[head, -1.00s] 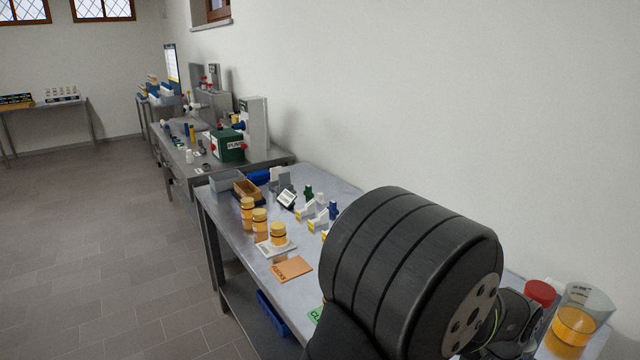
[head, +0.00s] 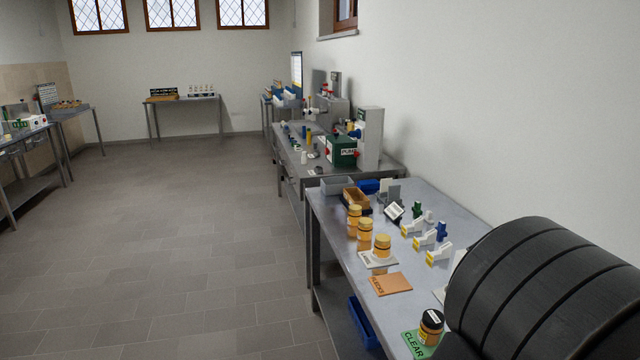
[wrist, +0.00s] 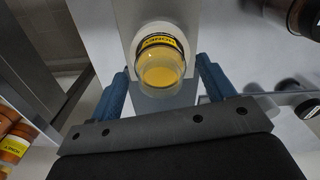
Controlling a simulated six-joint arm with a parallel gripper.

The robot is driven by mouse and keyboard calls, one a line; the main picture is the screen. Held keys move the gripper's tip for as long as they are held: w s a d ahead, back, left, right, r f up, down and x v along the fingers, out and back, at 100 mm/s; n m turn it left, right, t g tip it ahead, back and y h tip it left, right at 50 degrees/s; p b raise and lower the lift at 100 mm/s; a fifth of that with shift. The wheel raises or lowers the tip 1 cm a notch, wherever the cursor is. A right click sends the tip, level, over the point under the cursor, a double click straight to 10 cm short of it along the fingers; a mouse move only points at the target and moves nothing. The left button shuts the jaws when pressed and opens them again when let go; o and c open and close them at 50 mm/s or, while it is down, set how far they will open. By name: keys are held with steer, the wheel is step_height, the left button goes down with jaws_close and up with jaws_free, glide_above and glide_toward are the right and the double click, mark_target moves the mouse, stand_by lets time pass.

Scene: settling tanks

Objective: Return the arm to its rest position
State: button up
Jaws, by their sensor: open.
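My gripper (wrist: 163,72) shows in the wrist view with its two blue fingers apart. A clear jar (wrist: 160,70) with yellow contents and a yellow label lies between the fingertips in the picture; I cannot tell how far beyond them it is. In the head view only a thick black part of my arm (head: 560,290) shows at the lower right, over the near end of the steel bench (head: 455,205). The gripper itself is outside that view.
Amber jars (head: 365,235) stand along the bench's left edge. An orange card (head: 390,284) and a dark-lidded jar (head: 431,326) on a green card (head: 411,346) lie nearer my arm. White-and-yellow holders (head: 438,254) stand by the wall side. The floor (head: 180,240) at left is clear.

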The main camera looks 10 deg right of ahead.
steer(key=shift+f, duration=0.95)
step_height(320, 180, up, 12)
step_height(320, 180, down, 13)
steer(key=shift+r, duration=0.2)
steer(key=r, duration=0.4)
steer(key=shift+s+r, duration=0.25)
steer(key=shift+r, duration=0.15)
steer(key=s+a+r, duration=0.6)
steer(key=s+r, duration=0.1)
steer(key=s, duration=0.3)
steer(key=w+d+f, duration=0.1)
steer(key=w+d, duration=0.1)
steer(key=w, duration=0.8)
steer(key=w+d+f, duration=0.1)
steer(key=w+d, duration=0.1)
steer(key=w, duration=0.7)
steer(key=w+a+f, duration=0.1)
steer(key=w+a, duration=0.1)
steer(key=w, duration=0.7)
steer(key=w+a+f, duration=0.1)
steer(key=w+a, duration=0.2)
steer(key=w, duration=0.7)
steer(key=shift+w, duration=0.2)
